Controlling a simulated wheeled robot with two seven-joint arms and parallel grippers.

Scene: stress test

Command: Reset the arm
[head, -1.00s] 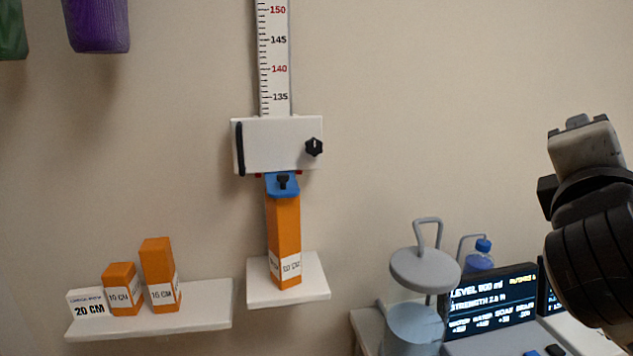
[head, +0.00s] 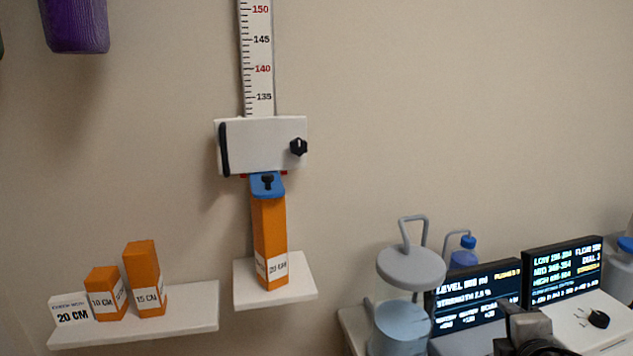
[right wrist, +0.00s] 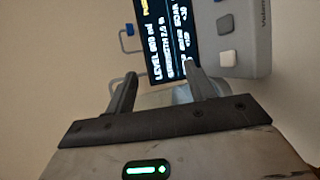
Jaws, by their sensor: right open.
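My right gripper (head: 522,318) is low at the bottom right of the head view, in front of the dark display screens. In the right wrist view its two fingers (right wrist: 160,85) stand apart with nothing between them, pointing toward a lit screen (right wrist: 165,40). The rest of my right arm is mostly below the head view's edge. My left gripper is not in view.
A white slider (head: 262,146) on a wall ruler (head: 257,60) sits above an orange 20 cm block (head: 270,240) on a small shelf (head: 300,285). A left shelf (head: 190,312) holds two shorter orange blocks. A lidded jar (head: 408,275) stands near the screens.

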